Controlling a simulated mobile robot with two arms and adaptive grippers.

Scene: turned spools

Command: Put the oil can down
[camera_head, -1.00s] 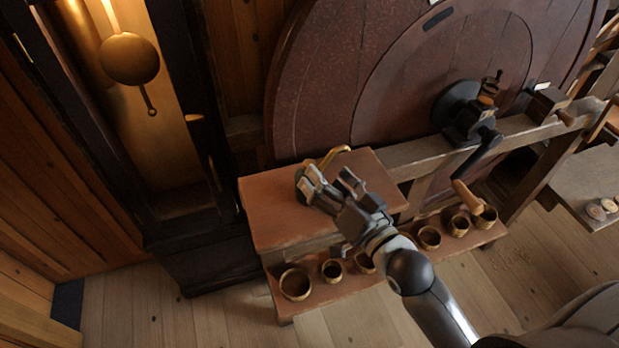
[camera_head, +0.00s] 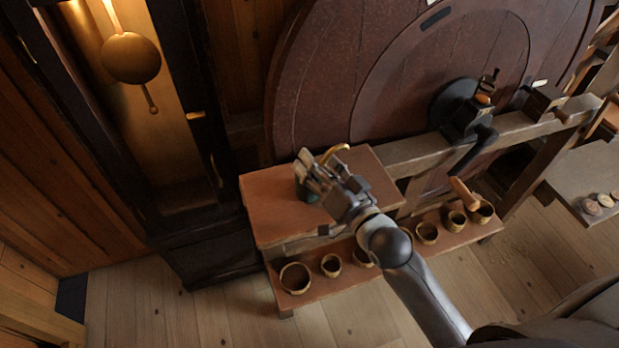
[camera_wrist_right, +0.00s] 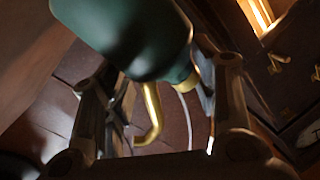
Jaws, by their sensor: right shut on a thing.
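The oil can (camera_head: 308,193) has a dark green body and a curved brass spout. In the head view it is at the wooden bench top (camera_head: 270,215), left of its middle, mostly hidden by my right gripper (camera_head: 318,172). That gripper is shut on the can. I cannot tell whether the can's base touches the bench top. In the right wrist view the green oil can (camera_wrist_right: 130,38) fills the upper middle, with its spout bent between the fingers of my right gripper (camera_wrist_right: 160,95). My left gripper is not in view.
Several small round pots (camera_head: 295,278) stand on the lower shelf (camera_head: 318,292). A large dark red wheel (camera_head: 325,80) rises behind the bench, with a crank (camera_head: 478,150) at right. A tall clock case (camera_head: 190,240) stands at left. The bench top's front left is clear.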

